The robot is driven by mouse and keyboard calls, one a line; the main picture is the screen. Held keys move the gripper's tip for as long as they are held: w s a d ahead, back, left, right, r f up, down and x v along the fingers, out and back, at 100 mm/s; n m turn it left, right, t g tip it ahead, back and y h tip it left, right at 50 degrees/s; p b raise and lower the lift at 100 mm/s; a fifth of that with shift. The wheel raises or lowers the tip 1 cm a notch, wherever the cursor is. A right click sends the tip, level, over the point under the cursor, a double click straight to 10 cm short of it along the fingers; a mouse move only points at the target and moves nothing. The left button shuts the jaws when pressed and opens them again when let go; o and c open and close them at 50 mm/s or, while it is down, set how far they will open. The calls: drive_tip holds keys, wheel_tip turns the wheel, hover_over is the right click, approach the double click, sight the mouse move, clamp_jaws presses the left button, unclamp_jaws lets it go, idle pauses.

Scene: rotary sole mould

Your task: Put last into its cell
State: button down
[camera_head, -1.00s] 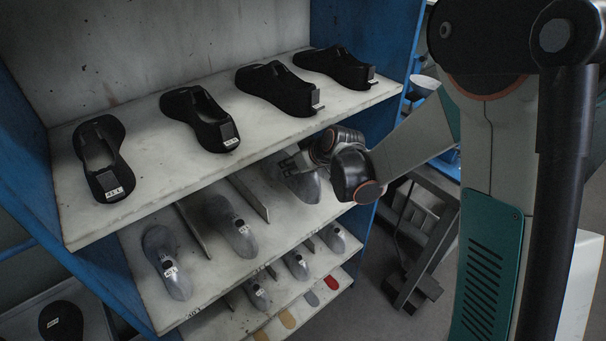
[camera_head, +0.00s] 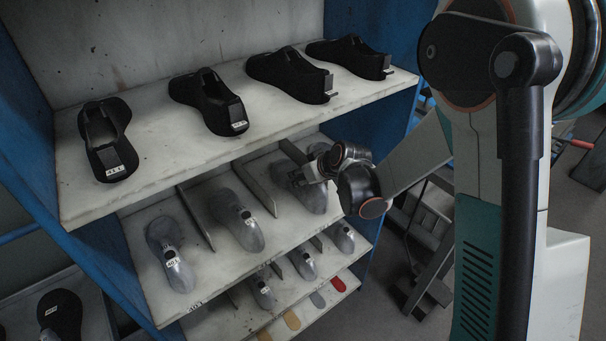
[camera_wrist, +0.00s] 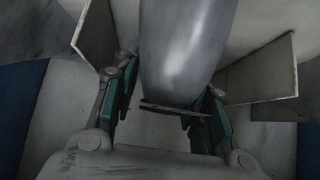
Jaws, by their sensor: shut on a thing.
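A grey, glossy last (camera_head: 314,198) is in the right-hand cell of the middle shelf (camera_head: 215,258), to the right of a thin upright divider (camera_head: 256,188). My gripper (camera_head: 302,178) is shut on this last, at its upper part. In the wrist view the last (camera_wrist: 185,45) stretches away between two divider plates, with my gripper's (camera_wrist: 165,108) green-sided fingers on either side of its near end. I cannot tell whether the last rests fully on the shelf. Two similar labelled lasts, one in the centre (camera_head: 238,220) and one at the left (camera_head: 170,255), lie in the neighbouring cells.
Several black lasts (camera_head: 208,100) stand on the upper shelf (camera_head: 160,150), whose front edge is above my gripper. Smaller grey lasts (camera_head: 302,262) are on a lower shelf. A blue side panel (camera_head: 372,45) bounds the rack at the right. A dark stand (camera_head: 425,260) is on the floor.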

drive_tip(key=c, duration=0.9)
unclamp_jaws()
drive_tip(key=shift+c, duration=0.2)
drive_tip(key=shift+r, duration=0.1)
drive_tip(key=p+v, duration=0.4)
drive_tip(key=v, duration=0.8)
drive_tip(key=shift+s+d+r, duration=0.1)
drive_tip(key=shift+s, duration=0.05)
drive_tip(key=s+d+r+m+h, duration=0.1)
drive_tip(key=s+d+r, duration=0.3)
drive_tip(key=s, duration=0.4)
drive_tip(key=s+d+r+m+h, duration=0.2)
drive_tip(key=s+d+r+m, duration=0.1)
drive_tip(key=s, duration=0.5)
drive_tip(key=s+d+r+m+h, duration=0.2)
drive_tip(key=s+d+r, duration=0.2)
drive_tip(key=s, duration=0.4)
drive_tip(key=shift+s+d+r+m, duration=0.3)
drive_tip(key=shift+s+r+m, duration=0.1)
drive_tip(key=shift+r, duration=0.2)
